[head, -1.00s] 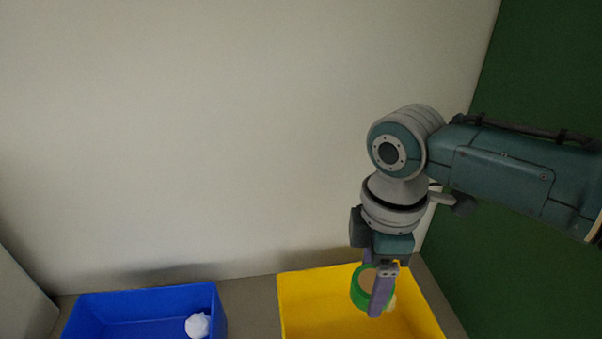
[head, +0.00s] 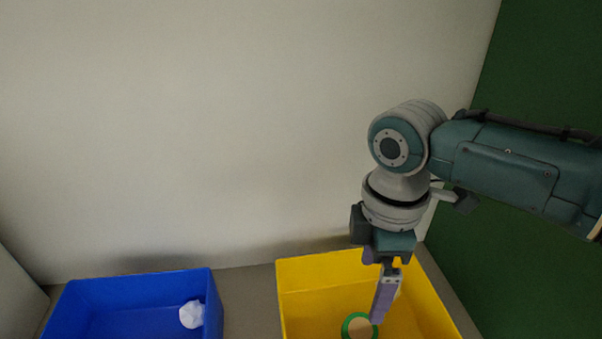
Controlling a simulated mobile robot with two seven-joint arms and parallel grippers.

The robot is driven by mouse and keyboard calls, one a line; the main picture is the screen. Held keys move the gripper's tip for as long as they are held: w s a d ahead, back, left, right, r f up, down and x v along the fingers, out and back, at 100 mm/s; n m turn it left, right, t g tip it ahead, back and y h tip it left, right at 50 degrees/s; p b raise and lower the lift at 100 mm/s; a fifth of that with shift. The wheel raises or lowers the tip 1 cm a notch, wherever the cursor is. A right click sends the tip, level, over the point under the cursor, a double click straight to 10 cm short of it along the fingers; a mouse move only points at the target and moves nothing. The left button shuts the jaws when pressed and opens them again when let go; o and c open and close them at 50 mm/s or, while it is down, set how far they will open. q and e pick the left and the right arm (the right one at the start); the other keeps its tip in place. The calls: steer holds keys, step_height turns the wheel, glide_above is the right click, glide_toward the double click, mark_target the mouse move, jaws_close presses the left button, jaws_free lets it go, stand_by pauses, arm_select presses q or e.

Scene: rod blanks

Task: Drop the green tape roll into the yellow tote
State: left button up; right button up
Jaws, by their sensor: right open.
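The green tape roll (head: 346,325) is in the yellow tote (head: 310,273), low in the picture and below my right gripper's fingers. The bottom of the picture cuts off part of it, and a finger overlaps its right edge. My right gripper (head: 379,312) points down over the tote, open and with nothing between its fingers. A small pale thing shows just behind the finger in the tote, mostly hidden. My left gripper is not in view.
A blue tote (head: 140,283) stands to the left with a crumpled white ball (head: 191,314) in it. A strip of grey surface (head: 248,300) lies between the totes. A pale wall is behind, and a green panel (head: 545,60) is at the right.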

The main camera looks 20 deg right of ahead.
steer(key=shift+r, duration=0.1)
step_height(320, 180, up, 10)
steer(key=p, duration=0.9)
steer(key=shift+s+a, duration=0.1)
